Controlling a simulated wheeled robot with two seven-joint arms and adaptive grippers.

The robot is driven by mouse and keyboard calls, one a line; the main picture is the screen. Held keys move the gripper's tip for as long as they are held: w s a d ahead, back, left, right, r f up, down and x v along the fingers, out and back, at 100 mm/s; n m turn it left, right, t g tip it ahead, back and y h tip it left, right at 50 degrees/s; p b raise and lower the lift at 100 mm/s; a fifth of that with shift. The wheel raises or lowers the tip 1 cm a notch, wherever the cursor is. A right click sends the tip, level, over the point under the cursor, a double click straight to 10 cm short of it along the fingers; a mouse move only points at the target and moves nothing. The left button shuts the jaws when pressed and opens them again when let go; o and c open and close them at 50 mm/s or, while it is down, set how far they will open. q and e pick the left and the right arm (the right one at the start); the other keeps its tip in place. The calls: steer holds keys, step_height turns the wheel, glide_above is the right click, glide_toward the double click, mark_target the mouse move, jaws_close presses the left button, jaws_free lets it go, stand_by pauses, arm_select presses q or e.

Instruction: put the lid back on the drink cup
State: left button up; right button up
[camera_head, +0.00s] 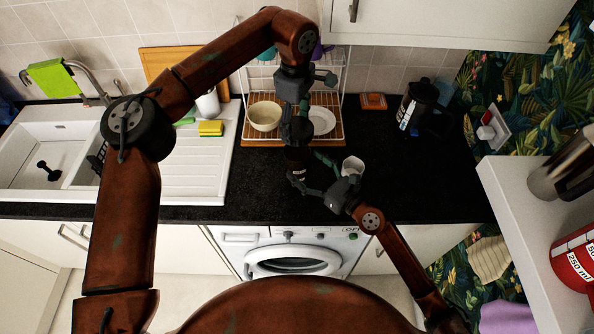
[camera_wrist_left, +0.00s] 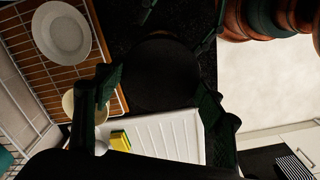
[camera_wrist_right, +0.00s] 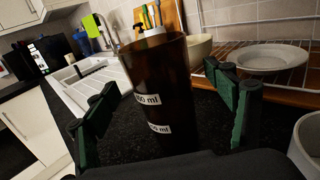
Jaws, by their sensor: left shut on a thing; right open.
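The drink cup (camera_wrist_right: 158,90), tall, dark brown and translucent with white ml labels, stands upright on the black counter. In the head view the cup (camera_head: 297,168) is partly hidden by my left gripper above it. My left gripper (camera_head: 297,140) points down over the cup, shut on the lid. The lid seems to be the dark round disc (camera_wrist_left: 160,75) between its fingers in the left wrist view; I cannot tell whether it touches the cup. My right gripper (camera_head: 314,171) is open, low by the counter, its fingers on either side of the cup.
A white mug (camera_head: 352,166) stands close to the right gripper. Behind are a dish rack with a bowl (camera_head: 264,116) and plate (camera_head: 321,120). A sink with a yellow sponge (camera_head: 210,128) lies left, a dark kettle (camera_head: 418,105) right. The counter right of the mug is clear.

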mark_target(289, 153)
steer(key=shift+x, duration=1.95)
steer(key=shift+s, duration=0.1)
steer(key=c, duration=1.8)
arm_select(q)
steer(key=shift+f, duration=2.5)
steer(key=shift+f, duration=0.85)
steer(key=shift+f, duration=0.55)
